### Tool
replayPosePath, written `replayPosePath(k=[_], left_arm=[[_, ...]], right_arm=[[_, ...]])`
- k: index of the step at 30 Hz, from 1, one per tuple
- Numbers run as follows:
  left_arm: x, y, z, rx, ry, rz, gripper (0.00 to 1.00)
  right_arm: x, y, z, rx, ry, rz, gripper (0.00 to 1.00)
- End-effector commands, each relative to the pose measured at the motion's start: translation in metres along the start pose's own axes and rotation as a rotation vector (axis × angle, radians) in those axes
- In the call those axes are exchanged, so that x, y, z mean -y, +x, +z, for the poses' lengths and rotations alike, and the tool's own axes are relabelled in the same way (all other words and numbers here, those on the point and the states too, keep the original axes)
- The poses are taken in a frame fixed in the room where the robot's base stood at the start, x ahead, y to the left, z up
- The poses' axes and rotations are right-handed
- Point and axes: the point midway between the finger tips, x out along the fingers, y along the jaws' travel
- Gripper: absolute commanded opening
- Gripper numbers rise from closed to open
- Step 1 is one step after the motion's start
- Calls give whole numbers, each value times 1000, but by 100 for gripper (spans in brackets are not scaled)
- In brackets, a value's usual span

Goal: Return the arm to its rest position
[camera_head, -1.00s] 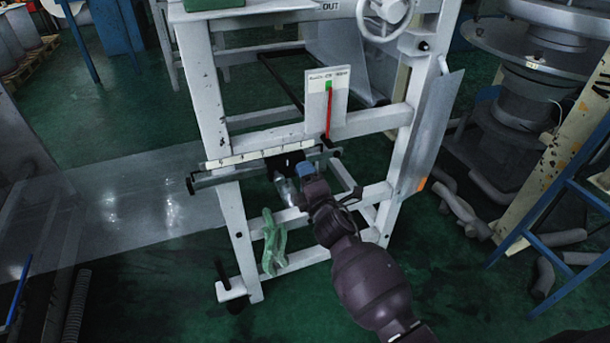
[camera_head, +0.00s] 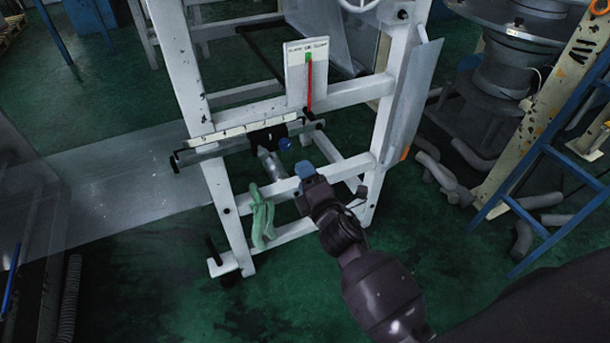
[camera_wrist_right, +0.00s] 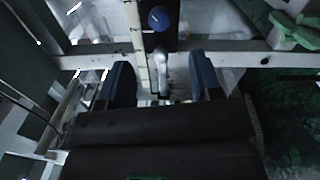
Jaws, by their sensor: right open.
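My right gripper (camera_head: 306,172) is in front of the white frame (camera_head: 228,205), just below and to the right of a ruler bar (camera_head: 245,130). In the right wrist view my right gripper (camera_wrist_right: 160,85) has its two blue fingers wide apart and nothing held between them. A blue knob (camera_head: 285,143) on a dark block sits by the bar, apart from the gripper; it also shows in the right wrist view (camera_wrist_right: 158,18), beyond the fingers. My left gripper is not in view.
A green cloth (camera_head: 262,217) hangs on the frame's lower rail. A white plate (camera_head: 305,75) with a red pointer stands above the bar. A blue ladder (camera_head: 548,150) and grey pipes (camera_head: 437,172) are at the right. Green floor is open in front of the frame.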

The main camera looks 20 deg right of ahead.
Motion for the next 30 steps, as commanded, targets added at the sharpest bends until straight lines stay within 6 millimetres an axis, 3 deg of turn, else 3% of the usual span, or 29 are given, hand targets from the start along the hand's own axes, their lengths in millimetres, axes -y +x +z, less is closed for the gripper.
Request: replayPosePath(k=[10, 14, 22, 26, 30], left_arm=[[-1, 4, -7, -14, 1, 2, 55], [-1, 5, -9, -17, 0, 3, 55], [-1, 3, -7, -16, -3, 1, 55], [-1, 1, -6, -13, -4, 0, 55], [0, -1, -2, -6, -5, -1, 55]], right_arm=[[0, 0, 0, 0, 14, 0, 59], [2, 0, 2, 10, 121, -13, 59], [-2, -9, 8, 50, 694, -66, 59], [15, -36, 14, 92, 985, -139, 59], [42, -82, 21, 167, 1279, -239, 59]])
